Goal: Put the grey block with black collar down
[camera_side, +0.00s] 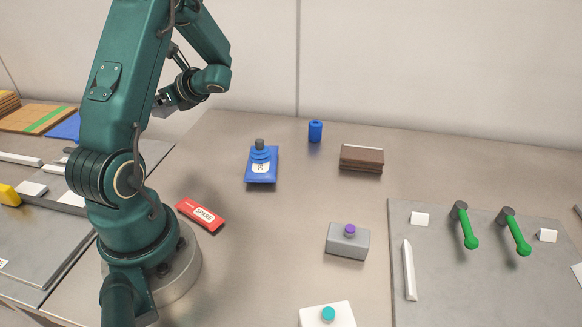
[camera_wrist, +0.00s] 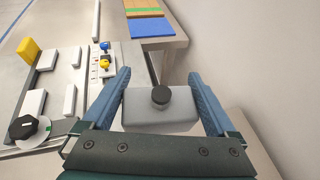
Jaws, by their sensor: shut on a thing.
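The grey block with black collar (camera_wrist: 138,106) is between the two blue fingers of my gripper (camera_wrist: 159,74) in the wrist view. The block has a rounded pale grey body, and a short black round piece stands on its top. The fingers are shut on its left and right sides. In the side view my gripper (camera_side: 166,103) is raised at the upper left, partly hidden behind my arm. The block cannot be made out clearly there, and its underside is hidden.
A grey block with purple knob (camera_side: 348,245), blue packet (camera_side: 261,181), red packet (camera_side: 196,215), brown block (camera_side: 361,161) and blue cylinder (camera_side: 315,133) stand on the table (camera_side: 285,230). A panel with green levers (camera_side: 450,285) is at right. Bare table lies between them.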

